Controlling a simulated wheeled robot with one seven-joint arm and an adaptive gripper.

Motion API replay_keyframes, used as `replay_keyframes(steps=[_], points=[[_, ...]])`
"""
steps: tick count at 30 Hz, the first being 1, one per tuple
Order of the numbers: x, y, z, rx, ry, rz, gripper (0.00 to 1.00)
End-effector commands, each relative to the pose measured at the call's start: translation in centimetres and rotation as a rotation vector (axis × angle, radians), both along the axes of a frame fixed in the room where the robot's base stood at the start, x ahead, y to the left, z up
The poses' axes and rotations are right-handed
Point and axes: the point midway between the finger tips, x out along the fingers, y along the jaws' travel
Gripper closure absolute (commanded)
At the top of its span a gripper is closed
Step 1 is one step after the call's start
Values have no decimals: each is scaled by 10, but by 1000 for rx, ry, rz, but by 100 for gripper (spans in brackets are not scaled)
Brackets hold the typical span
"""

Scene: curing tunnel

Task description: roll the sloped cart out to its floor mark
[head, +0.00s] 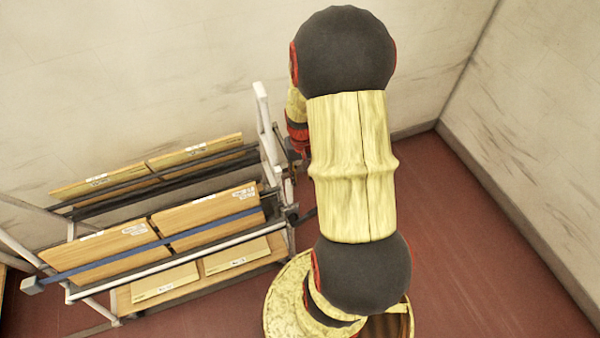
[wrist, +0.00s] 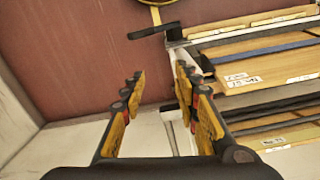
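The sloped cart (head: 140,240) stands at the left in the head view. It has a white frame and tilted shelves with labelled wooden boards. In the wrist view its white post (wrist: 182,55) and boards (wrist: 265,68) are at the right. My gripper (wrist: 157,85) is open, with nothing clearly held between its fingers. A white upright of the cart shows partly behind the right finger; I cannot tell whether they touch. In the head view my gripper is mostly hidden behind my arm, beside the cart's right end. I see no floor mark.
A pale wall (head: 140,70) runs close behind the cart, and another wall (head: 545,130) stands at the right. Red floor (head: 455,240) is clear between my arm and the right wall. A dark bar (wrist: 155,32) sticks out from the cart's end.

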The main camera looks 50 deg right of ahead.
Motion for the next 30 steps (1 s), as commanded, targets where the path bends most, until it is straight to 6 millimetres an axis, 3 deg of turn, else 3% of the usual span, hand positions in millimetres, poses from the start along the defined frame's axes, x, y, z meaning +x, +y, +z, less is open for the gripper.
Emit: replay_keyframes(steps=[1,30], points=[[10,-8,27,-18,-22,2,62],[8,-5,78,-11,-16,0,62]])
